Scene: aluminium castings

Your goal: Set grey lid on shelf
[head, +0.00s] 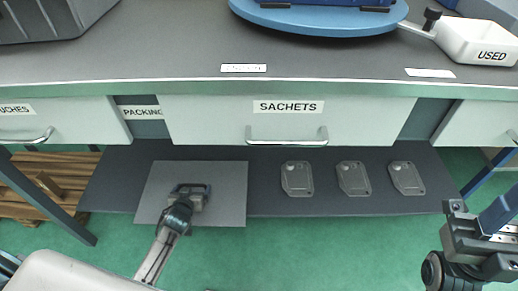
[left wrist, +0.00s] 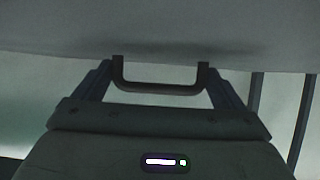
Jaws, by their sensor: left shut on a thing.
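The grey lid (head: 222,195) is a flat square plate with a dark handle (head: 191,187). It shows over the left part of the dark lower shelf (head: 275,207), and its near edge reaches past the shelf's front edge. I cannot tell whether it touches the shelf. My left gripper (head: 188,195) is shut on the handle. In the left wrist view the lid (left wrist: 160,30) fills the top, and its U-shaped handle (left wrist: 160,87) lies between my fingers. My right gripper (head: 480,222) is at the lower right, clear of the shelf; its jaw opening is unclear.
Three grey castings (head: 297,178) lie in a row on the shelf's right half. The drawer marked SACHETS (head: 290,125) hangs above the shelf. A wooden pallet (head: 45,185) is on the floor at left. The bench top holds a blue turntable (head: 320,18) and a white USED tray (head: 480,42).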

